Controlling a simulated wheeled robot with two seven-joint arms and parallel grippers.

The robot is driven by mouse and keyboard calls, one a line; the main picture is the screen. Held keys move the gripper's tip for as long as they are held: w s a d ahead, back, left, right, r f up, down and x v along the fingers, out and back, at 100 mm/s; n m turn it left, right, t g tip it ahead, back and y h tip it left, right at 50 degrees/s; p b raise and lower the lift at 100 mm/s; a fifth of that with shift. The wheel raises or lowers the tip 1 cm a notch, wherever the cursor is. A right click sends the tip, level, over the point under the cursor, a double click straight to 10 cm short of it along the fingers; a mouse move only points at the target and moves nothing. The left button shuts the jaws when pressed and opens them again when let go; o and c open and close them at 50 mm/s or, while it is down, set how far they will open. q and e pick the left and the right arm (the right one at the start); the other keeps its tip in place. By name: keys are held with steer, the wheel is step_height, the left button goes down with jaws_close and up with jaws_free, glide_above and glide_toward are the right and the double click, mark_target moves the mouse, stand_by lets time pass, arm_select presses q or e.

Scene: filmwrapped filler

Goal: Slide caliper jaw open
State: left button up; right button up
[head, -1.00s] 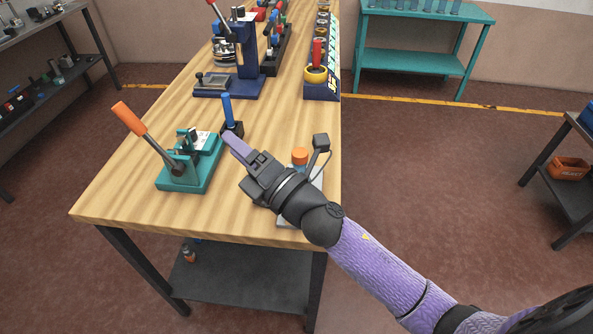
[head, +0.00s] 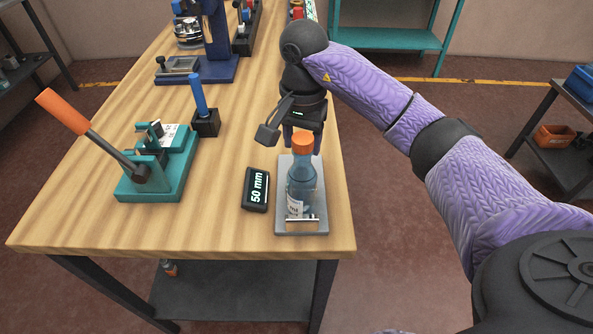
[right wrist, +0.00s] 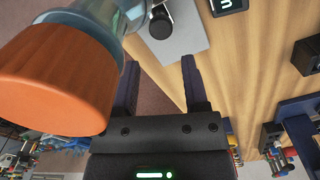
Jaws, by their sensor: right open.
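A grey plate (head: 285,228) lies at the table's near right edge, with a silver bar (head: 300,218) across its front; I take this as the caliper, though its jaws are not clearly visible. A clear bottle (head: 300,188) with an orange cap (head: 302,144) stands upright on the plate and hides part of it. A black display (head: 256,189) reading "50 mm" is just left of it. My right gripper (head: 303,140) is behind the bottle, fingers down, open and empty. In the right wrist view the gripper (right wrist: 162,75) is open, with the orange cap (right wrist: 55,80) close beside it.
A teal lever press (head: 160,165) with an orange handle stands to the left. A blue pin in a black block (head: 205,120) and a navy stand (head: 215,55) are farther back. The wooden table (head: 190,225) is clear at the front left.

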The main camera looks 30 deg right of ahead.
step_height(320, 180, down, 7)
steer(key=shift+f+b, duration=0.1)
steer(key=shift+b, duration=0.45)
jaws_close()
stand_by(1.0)
